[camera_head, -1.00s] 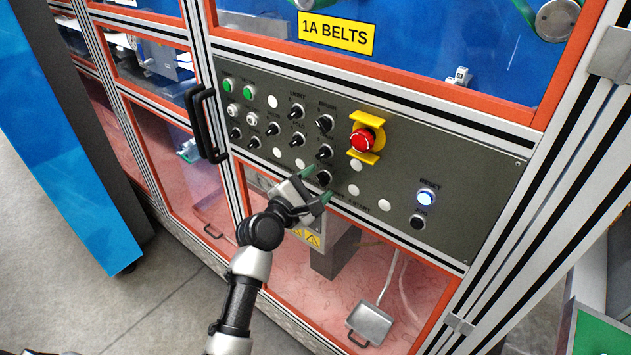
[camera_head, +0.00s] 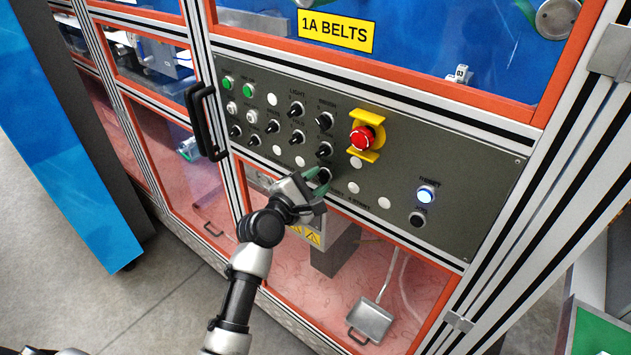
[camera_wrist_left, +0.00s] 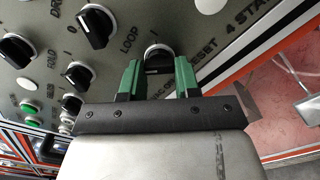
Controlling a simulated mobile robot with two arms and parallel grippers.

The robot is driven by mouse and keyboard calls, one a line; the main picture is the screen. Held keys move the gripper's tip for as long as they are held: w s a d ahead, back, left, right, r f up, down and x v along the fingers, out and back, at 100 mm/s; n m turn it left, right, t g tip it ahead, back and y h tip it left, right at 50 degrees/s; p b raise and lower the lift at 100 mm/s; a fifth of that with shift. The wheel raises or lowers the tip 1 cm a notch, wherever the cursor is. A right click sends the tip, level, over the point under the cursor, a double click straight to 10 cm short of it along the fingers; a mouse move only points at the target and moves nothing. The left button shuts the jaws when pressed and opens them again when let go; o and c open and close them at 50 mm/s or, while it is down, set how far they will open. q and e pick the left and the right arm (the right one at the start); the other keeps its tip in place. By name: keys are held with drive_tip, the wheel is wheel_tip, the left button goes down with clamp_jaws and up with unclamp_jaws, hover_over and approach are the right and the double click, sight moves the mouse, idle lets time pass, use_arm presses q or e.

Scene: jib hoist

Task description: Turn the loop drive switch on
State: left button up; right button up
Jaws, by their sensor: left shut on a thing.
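The held switch is a black rotary knob (camera_wrist_left: 158,62) at the bottom of a column of knobs on the grey control panel (camera_head: 465,185). A label reading LOOP stands beside it in the left wrist view. My left gripper (camera_head: 318,180) reaches the panel from below. Its green fingers (camera_wrist_left: 158,78) are shut on the knob, one on each side. The fingers partly hide the knob (camera_head: 324,174) in the head view. I cannot tell which mark its pointer faces. My right gripper is not in view.
Other black knobs sit close by, including one directly above (camera_head: 324,150). A red emergency stop (camera_head: 362,138) with a yellow guard is up to the right. A lit reset button (camera_head: 426,193) is farther right. A black door handle (camera_head: 206,122) sticks out at the left.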

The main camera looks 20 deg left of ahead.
use_arm(q)
drive_tip(key=m, duration=0.4)
drive_tip(key=shift+a, duration=0.1)
drive_tip(key=m, duration=0.4)
drive_tip(key=shift+r+m, duration=0.1)
drive_tip(key=shift+m, duration=0.2)
drive_tip(key=m+p, duration=0.1)
drive_tip(key=m, duration=0.3)
drive_tip(key=shift+r+m, duration=0.1)
drive_tip(key=shift+m, duration=2.1)
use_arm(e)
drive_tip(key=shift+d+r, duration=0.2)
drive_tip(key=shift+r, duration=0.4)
use_arm(q)
drive_tip(key=o, duration=0.9)
drive_tip(key=shift+r, duration=0.1)
drive_tip(key=shift+s, duration=0.15)
